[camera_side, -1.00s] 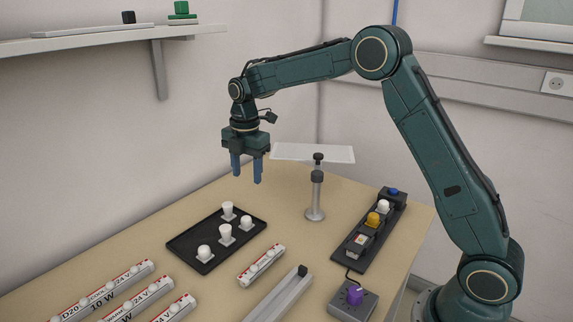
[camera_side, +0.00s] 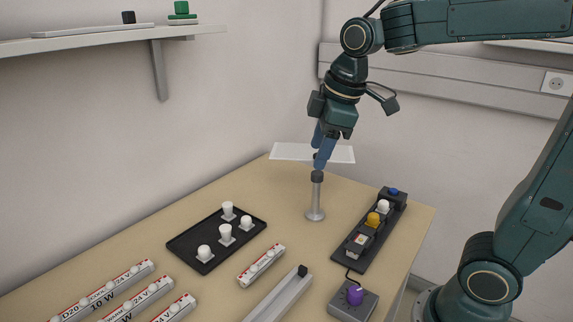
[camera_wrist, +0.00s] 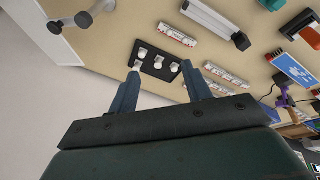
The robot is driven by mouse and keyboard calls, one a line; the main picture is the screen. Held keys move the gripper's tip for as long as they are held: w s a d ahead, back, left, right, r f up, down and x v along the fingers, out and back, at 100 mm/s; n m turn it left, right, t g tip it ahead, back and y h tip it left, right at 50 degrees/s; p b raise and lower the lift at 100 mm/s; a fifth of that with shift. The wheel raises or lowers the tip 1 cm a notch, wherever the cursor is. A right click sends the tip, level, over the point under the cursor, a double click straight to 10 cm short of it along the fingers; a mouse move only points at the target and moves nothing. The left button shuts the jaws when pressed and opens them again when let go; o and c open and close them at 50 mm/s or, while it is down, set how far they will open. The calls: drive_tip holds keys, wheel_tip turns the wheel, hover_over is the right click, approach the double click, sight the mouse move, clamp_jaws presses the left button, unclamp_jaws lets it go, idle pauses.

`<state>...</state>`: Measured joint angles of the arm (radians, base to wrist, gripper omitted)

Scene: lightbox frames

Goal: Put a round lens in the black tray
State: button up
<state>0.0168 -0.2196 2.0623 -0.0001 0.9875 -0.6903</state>
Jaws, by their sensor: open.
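The black tray (camera_side: 190,236) lies on the table. The tray also shows in the wrist view (camera_wrist: 152,69), between and beyond my fingers. My gripper (camera_side: 319,160) is open and empty, high above the table and to the right of the tray, tilted. White rounded caps (camera_side: 262,265) sit on the short white strip.
Longer white strips with caps (camera_side: 147,296) lie front left. A metal rail (camera_side: 272,297) and a purple-knobbed box (camera_side: 353,301) are at the front. A dark bar with coloured knobs (camera_side: 352,262) lies on the right. A pale panel (camera_side: 290,152) is behind the post.

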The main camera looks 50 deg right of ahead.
drive_tip(key=s+f+m+t, duration=0.2)
drive_tip(key=s+m, duration=0.5)
drive_tip(key=s, duration=0.7)
drive_tip(key=shift+a+f+m, duration=0.25)
drive_tip(key=shift+f+m, duration=0.15)
drive_tip(key=shift+f, duration=0.25)
